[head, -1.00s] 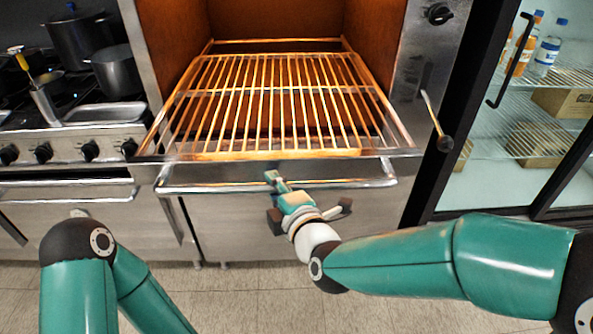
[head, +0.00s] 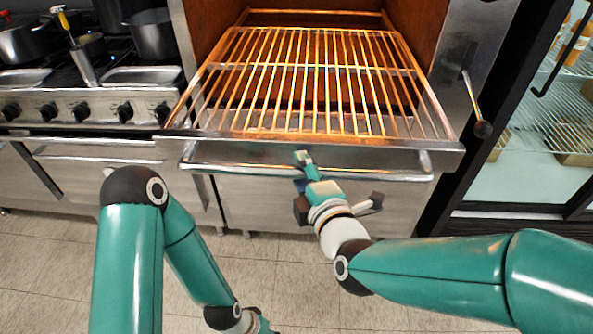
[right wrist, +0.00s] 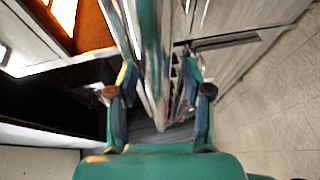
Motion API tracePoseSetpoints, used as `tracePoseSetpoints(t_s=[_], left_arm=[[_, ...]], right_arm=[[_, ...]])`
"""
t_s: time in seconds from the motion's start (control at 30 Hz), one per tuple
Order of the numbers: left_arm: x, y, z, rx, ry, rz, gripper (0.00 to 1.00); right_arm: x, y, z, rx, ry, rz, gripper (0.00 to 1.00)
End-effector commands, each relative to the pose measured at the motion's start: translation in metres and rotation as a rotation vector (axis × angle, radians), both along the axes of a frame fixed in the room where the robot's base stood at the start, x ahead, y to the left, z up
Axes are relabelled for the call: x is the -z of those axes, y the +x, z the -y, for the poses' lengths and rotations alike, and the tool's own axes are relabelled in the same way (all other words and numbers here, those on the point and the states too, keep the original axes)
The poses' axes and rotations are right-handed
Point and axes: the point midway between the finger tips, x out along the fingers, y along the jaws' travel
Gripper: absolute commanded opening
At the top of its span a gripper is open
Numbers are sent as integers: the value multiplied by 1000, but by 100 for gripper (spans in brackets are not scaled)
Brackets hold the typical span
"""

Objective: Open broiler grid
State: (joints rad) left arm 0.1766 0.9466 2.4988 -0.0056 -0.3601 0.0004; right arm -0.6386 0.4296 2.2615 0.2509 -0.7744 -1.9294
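The broiler grid (head: 300,85), a rack of glowing orange bars in a steel frame, extends forward out of the broiler cavity. A steel handle bar (head: 240,168) runs along its front, just below the front edge. My right gripper (head: 303,160) is at the middle of this bar. In the right wrist view, my right gripper's fingers (right wrist: 160,100) are spread on both sides of the bar (right wrist: 150,45), with visible gaps, so it looks open around it. My left gripper (head: 262,325) hangs low at the bottom edge, cut off, its fingers not clear.
A stove with pots (head: 152,35) and knobs stands to the left. A lever with a dark knob (head: 482,128) sticks out right of the grid. A glass-door fridge (head: 540,120) is at the right. The tiled floor (head: 300,265) in front is clear.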

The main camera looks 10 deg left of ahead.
Motion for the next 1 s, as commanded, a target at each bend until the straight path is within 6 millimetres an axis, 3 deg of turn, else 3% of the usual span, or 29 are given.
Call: tracePoseSetpoints(t_s=[0.27, 0.7, 1.0], left_arm=[[-1, 0, 0, 0, 0, 0, 40], [-1, 0, 0, 0, 0, 0, 40], [-1, 0, 0, 0, 0, 0, 40]], right_arm=[[-4, -4, 2, -1, 3, 4, 50], [-13, -57, 32, -2, 3, 2, 50], [-13, -65, 37, -2, 0, 1, 50]])
